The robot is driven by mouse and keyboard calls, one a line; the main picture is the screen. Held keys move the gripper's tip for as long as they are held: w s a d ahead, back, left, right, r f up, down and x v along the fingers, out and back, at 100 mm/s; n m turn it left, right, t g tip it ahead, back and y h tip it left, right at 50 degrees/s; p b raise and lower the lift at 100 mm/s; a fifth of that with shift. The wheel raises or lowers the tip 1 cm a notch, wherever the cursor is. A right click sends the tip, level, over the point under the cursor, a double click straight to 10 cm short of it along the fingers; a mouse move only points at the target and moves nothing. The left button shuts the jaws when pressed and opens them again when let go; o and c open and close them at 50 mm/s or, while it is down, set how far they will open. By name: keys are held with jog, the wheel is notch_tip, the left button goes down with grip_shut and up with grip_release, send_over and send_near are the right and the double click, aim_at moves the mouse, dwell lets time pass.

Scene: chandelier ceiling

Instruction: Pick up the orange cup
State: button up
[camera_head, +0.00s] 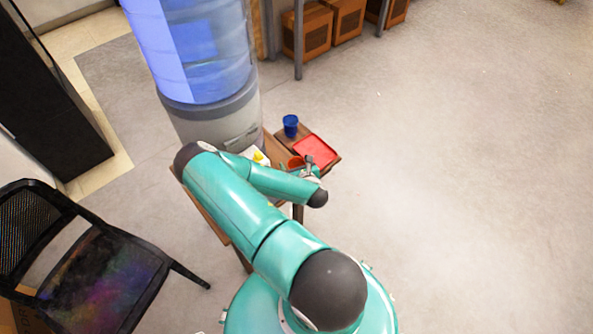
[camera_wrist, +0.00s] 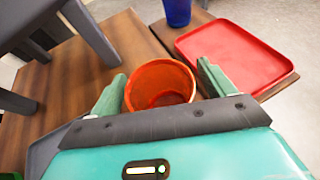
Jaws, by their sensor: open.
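The orange cup (camera_wrist: 160,84) stands upright on the wooden table in the wrist view, and I see into its open top. My gripper (camera_wrist: 158,88) is open, with one green finger on each side of the cup. The fingers look close to the cup's sides, but I cannot tell whether they touch it. In the head view the cup (camera_head: 295,162) shows as a small orange patch beside my gripper (camera_head: 309,165), partly hidden by the arm.
A red tray (camera_wrist: 235,58) lies right of the cup, with a blue cup (camera_wrist: 177,10) behind it. A grey structure (camera_wrist: 50,30) stands left in the wrist view. A water dispenser (camera_head: 210,105) is behind the table and a black chair (camera_head: 95,275) is at left. Floor at right is clear.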

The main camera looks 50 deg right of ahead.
jog(key=shift+w+d+f, duration=0.15)
jog(key=shift+w, duration=0.2)
jog(key=c, duration=1)
jog(key=shift+r, duration=0.2)
jog(key=shift+c, duration=0.2)
